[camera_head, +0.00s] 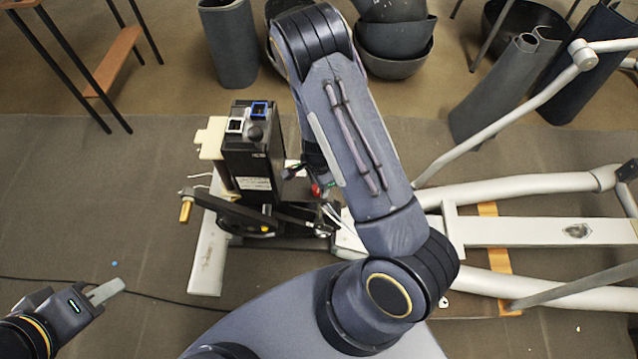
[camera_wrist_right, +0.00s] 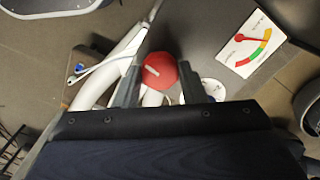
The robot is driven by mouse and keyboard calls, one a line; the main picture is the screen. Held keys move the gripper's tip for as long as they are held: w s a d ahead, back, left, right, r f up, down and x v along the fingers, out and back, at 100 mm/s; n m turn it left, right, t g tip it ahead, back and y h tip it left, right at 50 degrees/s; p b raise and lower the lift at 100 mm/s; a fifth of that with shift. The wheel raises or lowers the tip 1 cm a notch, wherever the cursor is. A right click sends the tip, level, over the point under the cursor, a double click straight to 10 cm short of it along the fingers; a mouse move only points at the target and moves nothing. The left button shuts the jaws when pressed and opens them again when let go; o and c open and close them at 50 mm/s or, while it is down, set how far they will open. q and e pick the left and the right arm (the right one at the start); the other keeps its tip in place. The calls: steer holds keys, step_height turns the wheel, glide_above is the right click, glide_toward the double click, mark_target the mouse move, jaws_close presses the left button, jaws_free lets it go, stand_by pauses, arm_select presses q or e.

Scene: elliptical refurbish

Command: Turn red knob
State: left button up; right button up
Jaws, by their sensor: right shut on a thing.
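The red knob (camera_wrist_right: 160,72) is round with a pale mark on its face. In the right wrist view it sits between the two grey fingers of my right gripper (camera_wrist_right: 162,64), which is shut on it. In the head view only a small part of the red knob (camera_head: 316,190) shows beside the black box, next to my right arm. My right arm hides most of my right gripper there. My left gripper (camera_head: 105,291) is at the lower left, far from the knob. It looks empty, but its finger gap cannot be made out.
A gauge label (camera_wrist_right: 250,43) with red, yellow and green bands lies beside the knob. The black box (camera_head: 252,150) stands on the machine's frame. Pale tubes (camera_head: 530,188) run to the right. Dark bowls (camera_head: 395,40) and a bin (camera_head: 230,42) stand behind. Floor at left is mostly clear.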

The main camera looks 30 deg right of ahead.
stand_by(0.4)
steer(key=o, duration=1)
steer(key=shift+r, duration=0.1)
step_height(320, 180, up, 8)
steer(key=shift+f+p, duration=0.15)
steer(key=shift+p, duration=0.25)
